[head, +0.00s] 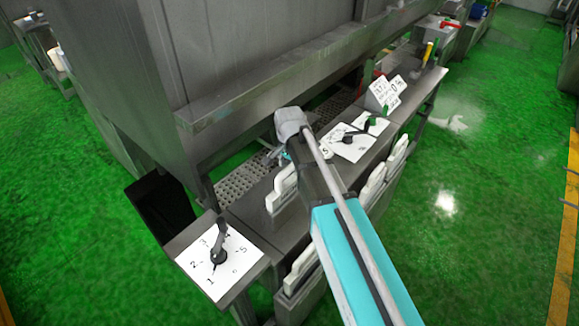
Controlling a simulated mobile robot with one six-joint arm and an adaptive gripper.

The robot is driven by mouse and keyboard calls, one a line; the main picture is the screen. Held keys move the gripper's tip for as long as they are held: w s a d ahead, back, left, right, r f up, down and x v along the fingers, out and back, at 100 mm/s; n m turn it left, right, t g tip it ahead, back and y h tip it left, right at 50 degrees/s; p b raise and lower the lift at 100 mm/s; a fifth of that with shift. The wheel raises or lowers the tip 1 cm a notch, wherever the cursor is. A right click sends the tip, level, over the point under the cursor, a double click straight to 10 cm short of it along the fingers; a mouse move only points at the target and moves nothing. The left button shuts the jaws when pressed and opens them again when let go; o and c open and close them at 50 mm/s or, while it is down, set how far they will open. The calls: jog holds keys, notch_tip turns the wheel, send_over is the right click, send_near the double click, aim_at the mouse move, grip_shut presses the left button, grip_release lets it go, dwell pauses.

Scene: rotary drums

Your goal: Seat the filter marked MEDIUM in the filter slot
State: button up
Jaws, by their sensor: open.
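Several white panels with handles, which look like the filters, stand at the grey bench. One panel (282,190) stands upright on the bench top, left of my arm. Another panel (301,266) stands lower at the bench's front side, and two more, a nearer one (373,184) and a farther one (397,155), stand right of my arm. No marking on them is readable, so I cannot tell which is MEDIUM. I cannot make out the filter slot. My gripper (279,156) is over the bench's rear side, mostly hidden by my arm; it is open, and I see nothing held.
A numbered dial plate (228,262) with a dark lever sits at the bench's near end. A second plate (356,138) with levers and white signs (385,93) stand farther along. A large grey metal housing (240,50) rises behind. Green floor at right is clear.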

jog(key=shift+r+p, duration=3.7)
jog(key=shift+r, duration=0.25)
jog(key=s+d+f+n+b, duration=0.3)
jog(key=s+d+f+b, duration=0.2)
jog(key=d, duration=0.5)
jog(key=s+d+f+n+b, duration=0.4)
jog(key=s+d+f+b, duration=0.1)
jog(key=s+d, duration=0.3)
jog(key=shift+d+f+n+b, duration=0.3)
jog(key=shift+d+f+b, duration=0.05)
jog(key=shift+d, duration=0.55)
jog(key=shift+s, duration=0.1)
